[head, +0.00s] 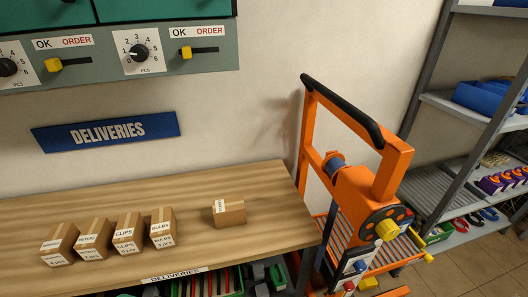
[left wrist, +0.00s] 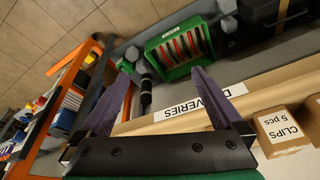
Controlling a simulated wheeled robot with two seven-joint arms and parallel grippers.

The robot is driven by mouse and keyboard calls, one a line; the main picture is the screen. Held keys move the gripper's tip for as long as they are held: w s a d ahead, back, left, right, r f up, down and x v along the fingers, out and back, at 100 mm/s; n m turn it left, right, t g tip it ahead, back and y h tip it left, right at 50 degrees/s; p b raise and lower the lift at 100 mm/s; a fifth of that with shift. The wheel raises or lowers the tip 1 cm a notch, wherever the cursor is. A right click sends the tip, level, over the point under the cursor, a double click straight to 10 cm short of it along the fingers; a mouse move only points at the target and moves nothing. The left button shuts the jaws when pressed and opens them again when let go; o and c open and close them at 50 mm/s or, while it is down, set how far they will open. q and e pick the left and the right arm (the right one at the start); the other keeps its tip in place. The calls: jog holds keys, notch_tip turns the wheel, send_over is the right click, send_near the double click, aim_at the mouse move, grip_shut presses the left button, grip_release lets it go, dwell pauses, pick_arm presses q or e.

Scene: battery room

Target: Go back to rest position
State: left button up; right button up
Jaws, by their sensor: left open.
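My left gripper (left wrist: 158,98) is in the left wrist view, its two purple fingers spread wide with nothing between them. It is near the front edge of the wooden deliveries table (left wrist: 200,113), close to the "DELIVERIES" label. Neither of my grippers shows in the head view. On the table (head: 100,215) in the head view stand several small cardboard boxes, among them the "CLIPS" box (head: 128,235); one more box (head: 229,213) stands apart to the right. The "CLIPS" box also shows in the left wrist view (left wrist: 283,131), to the right of my gripper and apart from it.
An orange cart (head: 375,185) with a black handle stands at the table's right end. A metal shelf (head: 455,110) with blue bins is further right. Below the tabletop is a green crate (left wrist: 178,47) with red items. A control panel (head: 110,45) hangs on the wall.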

pick_arm(q)
jog(key=s+f+g+b, duration=0.1)
jog(key=s+f, duration=0.2)
jog(key=f, duration=1)
jog(key=s+f+b, duration=0.1)
jog(key=s+f, duration=0.1)
jog(key=f, duration=1)
jog(key=s+a+f+g+b, duration=0.1)
jog(key=s+a+f+b, duration=0.1)
jog(key=s+f, duration=1)
jog(key=s+a, duration=0.1)
jog(key=s, duration=0.1)
jog(key=shift+s+f, duration=0.25)
jog(key=shift+s, duration=0.05)
jog(key=shift+a, duration=0.1)
